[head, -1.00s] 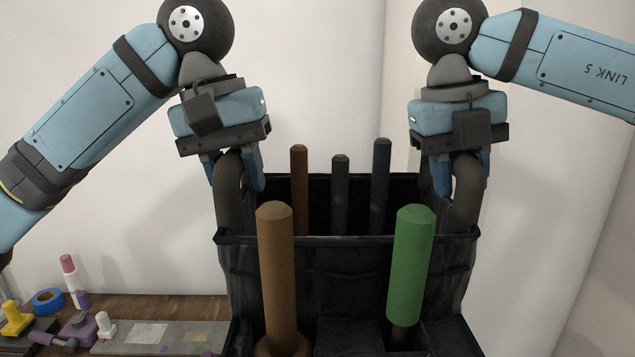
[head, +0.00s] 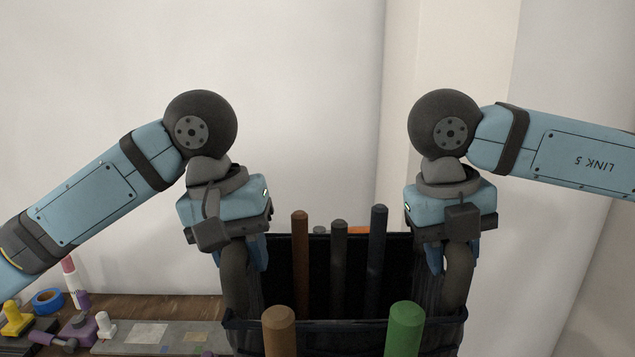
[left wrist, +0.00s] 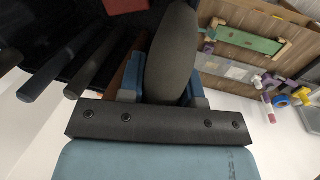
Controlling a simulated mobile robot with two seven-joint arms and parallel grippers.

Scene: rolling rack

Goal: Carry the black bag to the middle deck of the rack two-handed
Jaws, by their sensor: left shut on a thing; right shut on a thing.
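The black bag (head: 330,322) hangs between my two grippers in the head view, its lower part cut off by the picture's bottom edge. Several tool handles stick up from it, including a brown one (head: 279,330) and a green one (head: 404,328). My left gripper (head: 243,256) is shut on the bag's left loop handle (head: 234,290). The left wrist view shows that handle (left wrist: 172,55) between the blue fingers (left wrist: 162,92). My right gripper (head: 445,256) is shut on the right loop handle (head: 459,275). The rack is not recognisable in these views.
A wooden surface (head: 170,309) at lower left carries a grey board (head: 120,342), a blue tape roll (head: 47,300), a glue-stick-like tube (head: 70,275) and small yellow and purple items. A pale wall stands behind. Air beside the bag on the right looks free.

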